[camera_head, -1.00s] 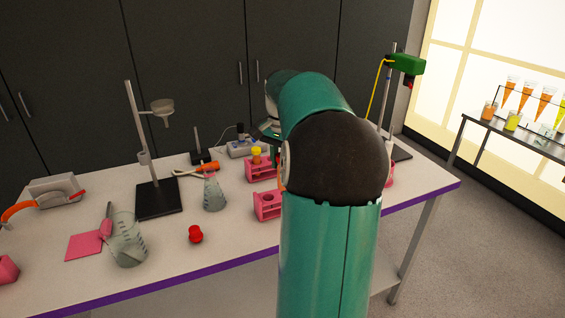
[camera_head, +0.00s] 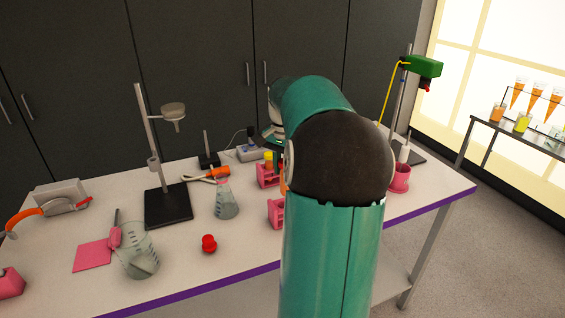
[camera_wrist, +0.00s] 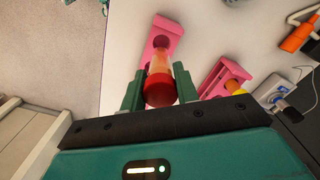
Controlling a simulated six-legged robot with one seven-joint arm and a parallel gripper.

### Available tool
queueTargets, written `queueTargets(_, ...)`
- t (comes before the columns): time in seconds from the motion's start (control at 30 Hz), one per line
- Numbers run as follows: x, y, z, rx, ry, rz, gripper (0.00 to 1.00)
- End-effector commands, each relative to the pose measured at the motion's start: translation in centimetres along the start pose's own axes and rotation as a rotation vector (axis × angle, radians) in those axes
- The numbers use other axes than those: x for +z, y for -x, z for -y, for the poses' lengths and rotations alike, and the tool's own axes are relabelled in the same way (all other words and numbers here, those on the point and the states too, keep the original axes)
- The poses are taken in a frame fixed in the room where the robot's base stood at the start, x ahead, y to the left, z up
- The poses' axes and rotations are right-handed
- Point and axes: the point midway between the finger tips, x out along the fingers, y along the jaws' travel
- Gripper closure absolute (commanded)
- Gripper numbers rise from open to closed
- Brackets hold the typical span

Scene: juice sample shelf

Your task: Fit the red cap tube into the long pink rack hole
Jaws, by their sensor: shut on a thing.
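In the wrist view, my gripper (camera_wrist: 160,76) is shut on the red cap tube (camera_wrist: 160,88), with one green finger on each side. The red cap faces the camera and the clear, orange-tinted body points away from it. A pink rack (camera_wrist: 161,31) lies just beyond the tube; I cannot tell whether the tube end touches it or lines up with a hole. A second pink rack (camera_wrist: 224,72) to the right holds a yellow-capped tube (camera_wrist: 235,87). In the head view, both racks are partly seen left of my arm, which hides the held tube.
In the head view, a conical flask (camera_head: 224,203), a red object (camera_head: 209,243), a beaker (camera_head: 139,252) and a black-based stand (camera_head: 168,206) stand left on the table. A pink cup (camera_head: 399,180) stands right of my arm. The front edge strip is mostly clear.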

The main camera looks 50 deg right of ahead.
Motion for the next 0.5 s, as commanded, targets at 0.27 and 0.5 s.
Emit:
queueTargets(0.27,0.1,-2.1,0.2,0.001,0.000,0.001,0.92)
queueTargets(0.5,0.1,-2.9,0.5,-0.001,0.002,0.000,0.92)
